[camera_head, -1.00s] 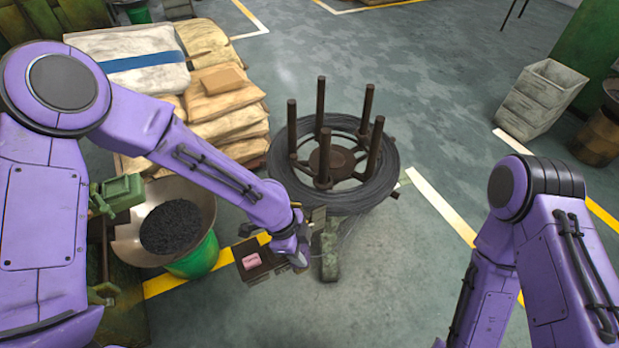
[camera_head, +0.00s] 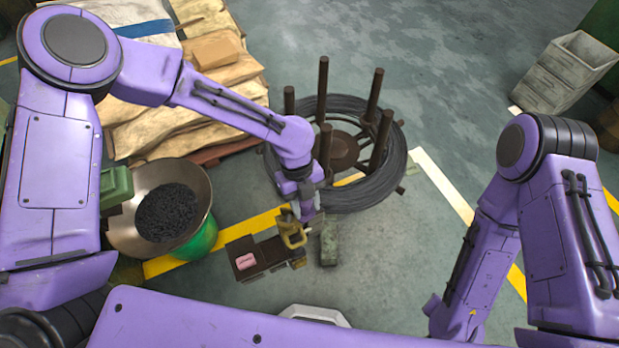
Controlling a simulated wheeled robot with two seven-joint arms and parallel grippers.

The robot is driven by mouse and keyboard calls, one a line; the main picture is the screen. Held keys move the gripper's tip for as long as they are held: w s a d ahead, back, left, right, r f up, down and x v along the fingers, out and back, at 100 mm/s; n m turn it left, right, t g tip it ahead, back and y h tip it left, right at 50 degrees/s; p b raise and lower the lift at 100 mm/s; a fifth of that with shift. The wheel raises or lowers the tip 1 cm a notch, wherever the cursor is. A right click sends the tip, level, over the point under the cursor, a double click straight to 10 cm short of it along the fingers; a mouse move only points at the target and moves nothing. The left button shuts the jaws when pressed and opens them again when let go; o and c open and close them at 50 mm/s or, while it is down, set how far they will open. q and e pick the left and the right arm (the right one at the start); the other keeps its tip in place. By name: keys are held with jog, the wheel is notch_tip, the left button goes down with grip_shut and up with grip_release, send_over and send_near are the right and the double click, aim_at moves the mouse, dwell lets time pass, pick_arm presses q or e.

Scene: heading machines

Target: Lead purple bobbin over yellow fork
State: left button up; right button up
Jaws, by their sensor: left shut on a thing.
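The yellow fork (camera_head: 292,235) stands at the right end of a small dark bench (camera_head: 262,256) on the floor. My left gripper (camera_head: 306,213) points down just behind and to the right of the fork, close to it in the picture. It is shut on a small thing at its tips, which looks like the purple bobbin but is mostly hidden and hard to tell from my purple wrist. Whether it touches the fork cannot be told. My right arm hangs at the right, and its gripper is out of view.
A wire coil (camera_head: 390,180) on a stand with upright brown posts is just behind my left wrist. A grey-green block (camera_head: 329,243) stands right of the fork. A pink piece (camera_head: 245,261) lies on the bench. A bowl (camera_head: 120,232) of dark pieces is left.

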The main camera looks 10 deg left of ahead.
pick_arm(q)
jog(key=shift+w, duration=0.3)
jog(key=shift+a+f, duration=0.15)
jog(key=shift+a, duration=0.1)
jog(key=shift+s+a+f+b, duration=0.25)
jog(key=shift+a+b, duration=0.1)
jog(key=shift+a, duration=0.25)
jog(key=shift+s+a+f+b, duration=0.25)
jog(key=shift+a+b, duration=0.1)
jog(key=shift+a, duration=0.25)
jog(key=w+a+p, duration=0.1)
jog(key=a+p, duration=0.3)
jog(key=a, duration=0.7)
jog(key=shift+r, duration=0.3)
pick_arm(e)
notch_tip(320, 180, up, 3)
jog(key=shift+f, duration=0.1)
jog(key=shift+f, duration=0.1)
